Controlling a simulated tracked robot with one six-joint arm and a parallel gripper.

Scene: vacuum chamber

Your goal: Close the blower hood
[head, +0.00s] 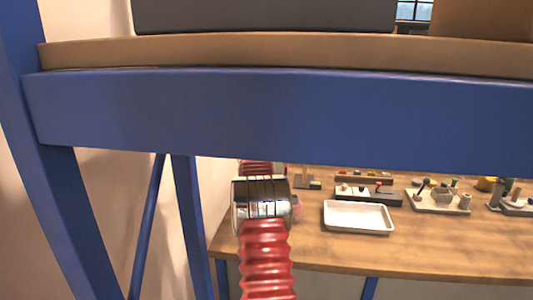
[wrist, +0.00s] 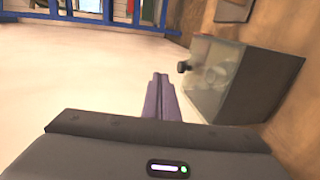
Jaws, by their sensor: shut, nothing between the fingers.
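In the wrist view, a dark grey box (wrist: 256,82) with a clear pane (wrist: 209,88) on its left side stands at the right. I take it to be the blower with its hood. A black knob (wrist: 184,67) sticks out at the pane, and pale round shapes show behind it. I cannot tell how far the pane stands open. My gripper (wrist: 160,77) is shut and empty, left of the pane and apart from it in the picture. In the head view neither the box nor my gripper can be made out.
A blue shelf beam (head: 280,118) crosses the head view close by. Behind it, a wooden bench (head: 420,250) carries a white tray (head: 358,217) and several small fixtures. In the wrist view, blue racking (wrist: 100,16) stands far back; the pale surface (wrist: 70,75) left of my gripper is clear.

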